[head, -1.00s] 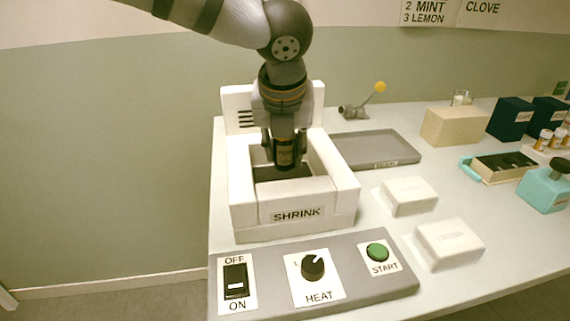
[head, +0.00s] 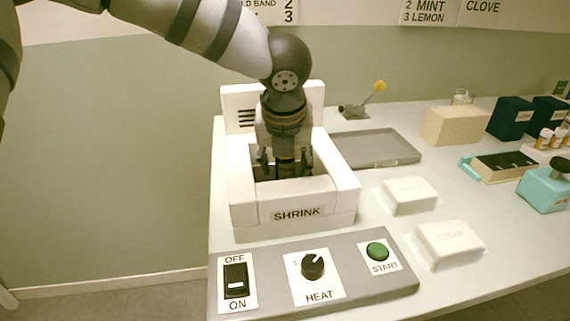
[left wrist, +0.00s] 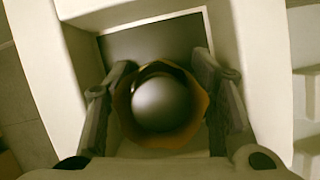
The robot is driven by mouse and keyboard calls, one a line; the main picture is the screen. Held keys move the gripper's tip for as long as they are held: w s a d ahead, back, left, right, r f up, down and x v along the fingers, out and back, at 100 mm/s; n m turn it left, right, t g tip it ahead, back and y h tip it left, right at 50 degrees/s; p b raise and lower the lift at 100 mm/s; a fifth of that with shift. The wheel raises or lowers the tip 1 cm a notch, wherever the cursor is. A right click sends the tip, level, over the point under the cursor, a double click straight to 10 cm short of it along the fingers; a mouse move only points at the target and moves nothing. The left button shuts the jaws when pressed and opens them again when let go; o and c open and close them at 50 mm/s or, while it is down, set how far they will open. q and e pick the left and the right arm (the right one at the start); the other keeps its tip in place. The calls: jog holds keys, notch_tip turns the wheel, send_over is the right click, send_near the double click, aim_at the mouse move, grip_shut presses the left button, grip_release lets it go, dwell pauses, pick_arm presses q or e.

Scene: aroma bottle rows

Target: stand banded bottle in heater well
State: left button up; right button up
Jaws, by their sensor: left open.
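The white heater box marked SHRINK (head: 297,214) stands at the left end of the table, with its dark well (head: 315,168) open at the top. My left gripper (head: 285,162) points down into the well with its fingers spread. The dark bottle (head: 285,169) is between the fingers, low in the well, and looks upright. In the left wrist view, the bottle (left wrist: 160,106) shows from above as a round grey top with an orange-yellow edge. A finger of the gripper (left wrist: 163,108) is on each side of it. Its base is hidden. My right gripper is out of view.
A grey panel (head: 350,290) in front carries an OFF/ON switch (head: 236,280), a HEAT knob (head: 313,265) and a green START button (head: 378,250). A grey tray (head: 375,148), two white blocks (head: 408,195) and a lever (head: 362,100) are to the right.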

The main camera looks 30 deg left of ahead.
pick_arm(q)
jog(key=v, duration=1.2)
jog(key=shift+f, duration=0.15)
